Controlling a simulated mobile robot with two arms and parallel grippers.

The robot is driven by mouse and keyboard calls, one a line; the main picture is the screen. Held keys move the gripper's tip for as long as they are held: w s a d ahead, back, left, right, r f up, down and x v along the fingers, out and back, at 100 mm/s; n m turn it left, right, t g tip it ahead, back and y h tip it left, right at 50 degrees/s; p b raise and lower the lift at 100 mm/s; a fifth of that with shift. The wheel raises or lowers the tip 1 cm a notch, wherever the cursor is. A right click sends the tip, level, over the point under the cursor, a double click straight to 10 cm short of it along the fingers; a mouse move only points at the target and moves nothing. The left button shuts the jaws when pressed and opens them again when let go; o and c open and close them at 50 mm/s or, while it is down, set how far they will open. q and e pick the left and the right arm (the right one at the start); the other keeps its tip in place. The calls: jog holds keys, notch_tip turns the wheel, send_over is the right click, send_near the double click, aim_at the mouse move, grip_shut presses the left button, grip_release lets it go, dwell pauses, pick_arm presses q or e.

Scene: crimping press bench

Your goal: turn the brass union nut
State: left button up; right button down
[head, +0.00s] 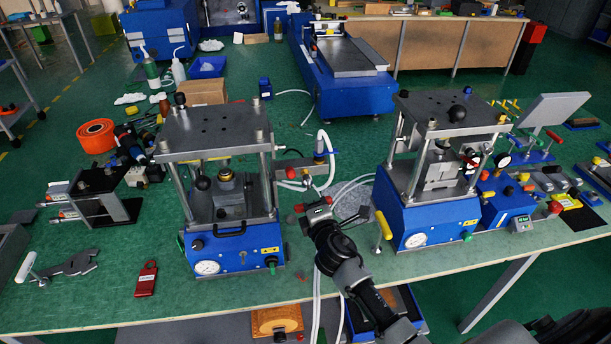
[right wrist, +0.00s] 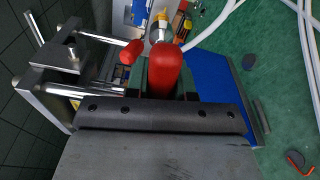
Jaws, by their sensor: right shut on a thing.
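In the right wrist view, a small brass-coloured fitting (right wrist: 158,24), which looks like the union nut, sits just past the tip of a red rounded handle (right wrist: 168,70). I cannot make out the nut clearly in the head view. My right gripper (head: 318,207) is beside the right side of the left press (head: 233,238), near its hoses. Its dark fingers (right wrist: 168,92) are shut around the red handle, with the rounded end sticking out. The nut is apart from the fingers. My left gripper is not in view.
A second press (head: 437,225) stands to the right. White hoses (head: 331,172) loop close to my right gripper. A smaller red knob on a chrome lever (right wrist: 132,48) is beside the held handle.

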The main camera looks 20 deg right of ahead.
jog(key=shift+w+d, duration=0.15)
jog(key=shift+w, duration=0.45)
jog(key=shift+w+d, duration=0.15)
jog(key=shift+w, duration=0.45)
jog(key=shift+r, duration=0.1)
jog(key=shift+r+n+p, duration=0.1)
jog(key=shift+n+p, duration=0.5)
jog(key=shift+n, duration=0.6)
jog(key=shift+n+p, duration=0.3)
jog(key=shift+n, duration=0.4)
jog(key=shift+f, duration=0.2)
jog(key=shift+m+b, duration=0.3)
jog(key=shift+b, duration=0.05)
jog(key=shift+f, duration=0.1)
jog(key=shift+m+b, duration=0.65)
jog(key=shift+m, duration=0.15)
